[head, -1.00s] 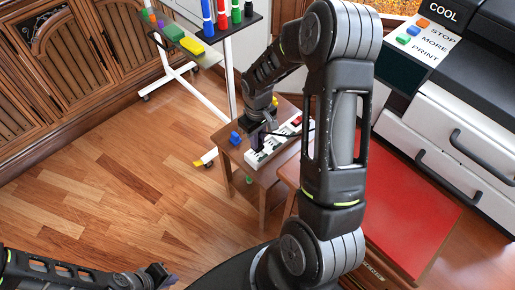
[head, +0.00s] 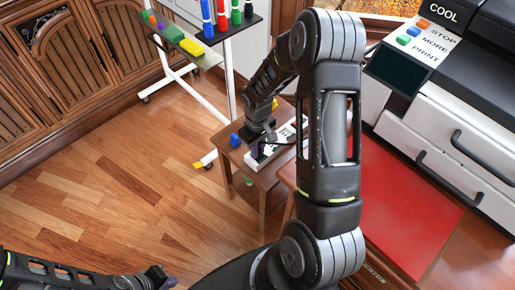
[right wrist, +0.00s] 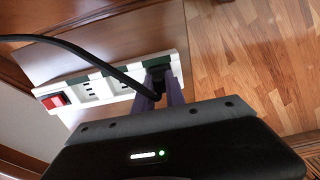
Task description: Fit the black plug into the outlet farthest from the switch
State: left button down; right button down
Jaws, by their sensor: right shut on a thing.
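The white power strip (head: 285,133) lies on a small wooden table. In the right wrist view the strip (right wrist: 118,83) has green bands, a red switch (right wrist: 53,100) at its left end and outlets along it. My right gripper (head: 262,147), also in the right wrist view (right wrist: 160,84), is shut on the black plug (right wrist: 157,76). The plug is over the strip's right end, the end away from the switch. The fingers and plug hide the outlet there, so I cannot tell whether the plug is seated. My left gripper (head: 160,279) is far off at the lower left, its fingers unclear.
A black cord (right wrist: 85,52) runs left from the plug across the strip. A blue object (head: 235,140) sits on the small table (head: 232,155) beside the strip. A red-topped surface (head: 400,205) is at right, below a printer (head: 470,100). A white-framed rack (head: 228,75) stands behind.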

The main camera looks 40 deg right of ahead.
jog(key=shift+f, duration=0.2)
jog(key=c, duration=1.4)
grip_release()
jog(key=shift+r, duration=0.1)
jog(key=shift+r, duration=0.35)
notch_tip(320, 180, up, 12)
jog(key=shift+f+p, duration=0.2)
jog(key=shift+p, duration=0.55)
